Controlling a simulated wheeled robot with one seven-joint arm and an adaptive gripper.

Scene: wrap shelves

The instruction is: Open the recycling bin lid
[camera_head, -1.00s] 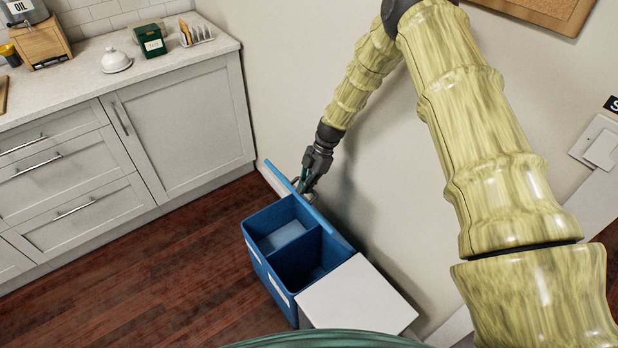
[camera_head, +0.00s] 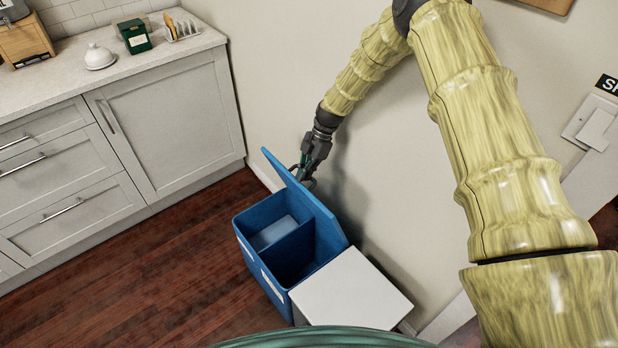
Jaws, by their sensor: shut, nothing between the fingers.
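The blue recycling bin (camera_head: 262,265) stands on the floor against the wall, with two compartments showing from above. Its blue lid (camera_head: 318,210) is raised, hinged along the wall side and tilted up, so the inside of the bin shows. A pale blue piece lies in the far compartment; the near one looks dark and empty. My gripper (camera_head: 305,175) is behind the far end of the raised lid, between it and the wall. It is shut with nothing in it. Its fingertips are partly hidden by the lid, and I cannot tell whether they touch it.
A white-topped box (camera_head: 352,290) stands right beside the bin's near end. Grey cabinets (camera_head: 165,125) with a countertop are at the left. The wall (camera_head: 400,200) is close behind the bin. The wooden floor (camera_head: 150,275) left of the bin is clear.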

